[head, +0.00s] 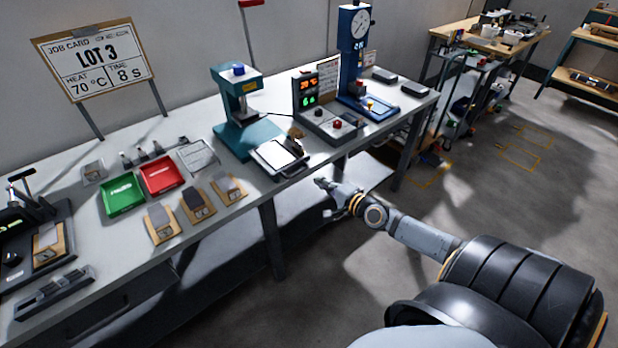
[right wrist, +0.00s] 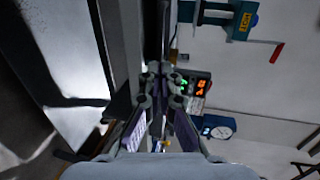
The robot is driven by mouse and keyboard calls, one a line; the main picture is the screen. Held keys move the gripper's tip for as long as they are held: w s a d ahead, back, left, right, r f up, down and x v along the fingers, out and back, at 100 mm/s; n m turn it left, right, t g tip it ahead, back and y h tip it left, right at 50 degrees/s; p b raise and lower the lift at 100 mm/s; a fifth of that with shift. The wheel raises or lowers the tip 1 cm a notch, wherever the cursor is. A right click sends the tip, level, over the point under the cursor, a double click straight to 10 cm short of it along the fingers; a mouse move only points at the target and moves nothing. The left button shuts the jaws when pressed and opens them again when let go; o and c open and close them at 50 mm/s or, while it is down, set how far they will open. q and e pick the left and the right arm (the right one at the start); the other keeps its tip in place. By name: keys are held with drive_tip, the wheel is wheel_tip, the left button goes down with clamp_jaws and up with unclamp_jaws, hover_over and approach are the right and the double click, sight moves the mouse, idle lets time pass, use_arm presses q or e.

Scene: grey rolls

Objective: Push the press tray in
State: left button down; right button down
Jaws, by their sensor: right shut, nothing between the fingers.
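The teal press (head: 239,95) stands on the bench with a red-knobbed lever above it. Its press tray (head: 278,156) sticks out at the front right of the press base, over the bench's front edge, with a pale plate on it. My right gripper (head: 322,184) is shut and empty, in front of the bench, to the right of the tray and apart from it. In the right wrist view the closed fingers (right wrist: 158,80) point towards the bench side, and part of the press (right wrist: 222,14) shows at the top. I cannot make out the tray there. My left gripper is out of view.
A control box (head: 327,118) with lit digits stands right of the press, then a blue dial gauge stand (head: 354,55). Green (head: 122,194) and red (head: 161,175) trays and several small blocks lie to the left. The floor before the bench is clear.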

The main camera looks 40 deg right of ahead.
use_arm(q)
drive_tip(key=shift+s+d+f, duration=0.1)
use_arm(e)
drive_tip(key=x, duration=0.6)
drive_tip(key=shift+w, duration=0.2)
